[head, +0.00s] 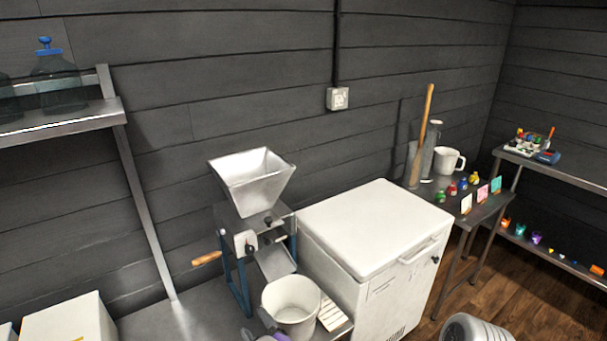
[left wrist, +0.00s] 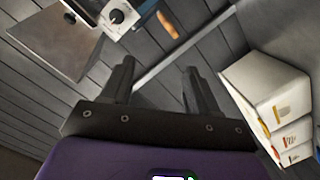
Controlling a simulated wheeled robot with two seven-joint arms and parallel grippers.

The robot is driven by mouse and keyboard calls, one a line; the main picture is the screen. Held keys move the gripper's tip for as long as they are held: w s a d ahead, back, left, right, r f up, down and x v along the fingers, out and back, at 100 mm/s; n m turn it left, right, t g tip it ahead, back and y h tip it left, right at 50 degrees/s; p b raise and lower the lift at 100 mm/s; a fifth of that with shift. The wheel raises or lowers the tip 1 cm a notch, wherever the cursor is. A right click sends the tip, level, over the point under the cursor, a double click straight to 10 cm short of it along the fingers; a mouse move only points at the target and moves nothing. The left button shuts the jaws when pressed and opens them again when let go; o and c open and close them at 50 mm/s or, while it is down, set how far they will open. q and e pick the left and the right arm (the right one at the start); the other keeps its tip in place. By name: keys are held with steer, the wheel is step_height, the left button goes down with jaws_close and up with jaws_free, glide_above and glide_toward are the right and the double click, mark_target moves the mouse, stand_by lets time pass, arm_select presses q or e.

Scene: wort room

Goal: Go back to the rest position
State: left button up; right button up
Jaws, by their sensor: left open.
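My left gripper (left wrist: 158,72) shows in the left wrist view with its two dark fingers spread apart. Nothing is between them. The purple wrist housing fills the bottom of that view. My right gripper is in neither view.
A grain mill (head: 252,180) with a hopper and wooden crank stands behind the bucket. A white chest (head: 370,235) stands to its right. White boxes (head: 66,322) are at the lower left; similar boxes (left wrist: 265,85) show in the wrist view. A steel shelf (head: 70,118) is upper left.

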arm_select(q)
steer(key=s+a+f+m+g+h+p, duration=0.1)
steer(key=s+a+f+m+g+h, duration=0.15)
steer(key=f, duration=0.65)
steer(key=s+a+f+m+g+h+p, duration=0.1)
steer(key=s+f+m+g+h, duration=0.2)
steer(key=f, duration=0.5)
steer(key=s+d+f+m+g+h+p, duration=0.1)
steer(key=s+d+f+m+g+h, duration=0.1)
steer(key=s, duration=0.6)
steer(key=s+d+f+m+g+h+p, duration=0.1)
steer(key=s+d+f+m+g+h, duration=0.2)
steer(key=s, duration=0.5)
steer(key=m+g+h, duration=0.1)
steer(key=g+h, duration=0.1)
steer(key=g, duration=0.1)
steer(key=shift+d+f, duration=0.15)
steer(key=shift+f, duration=0.15)
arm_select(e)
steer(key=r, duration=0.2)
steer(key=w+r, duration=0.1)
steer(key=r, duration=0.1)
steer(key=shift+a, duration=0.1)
